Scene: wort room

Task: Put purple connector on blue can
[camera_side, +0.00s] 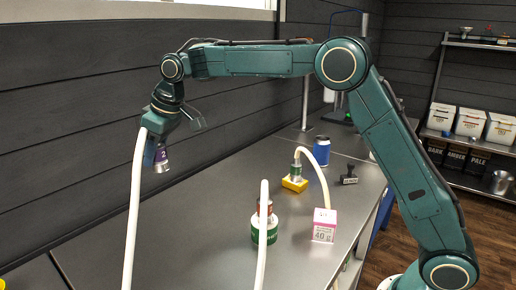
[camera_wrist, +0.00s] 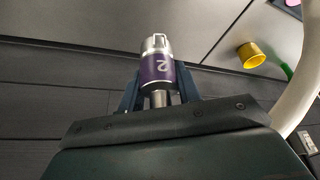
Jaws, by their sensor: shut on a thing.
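The purple connector (camera_side: 161,158), with a silver end and a "2" on its side, is held by my gripper (camera_side: 155,138) high over the left part of the bench. In the wrist view the connector (camera_wrist: 157,69) sits between the two fingers of my gripper (camera_wrist: 159,90). A white hose (camera_side: 135,205) hangs down beside it; where it joins is hidden. The blue can (camera_side: 322,151) stands upright at the back of the bench, far to the right of my gripper and lower. I cannot make out the blue can in the wrist view.
A green can (camera_side: 264,231) with a reddish connector on top stands nearer, behind a white hose (camera_side: 262,245). A black stamp (camera_side: 348,176) lies near the right edge.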

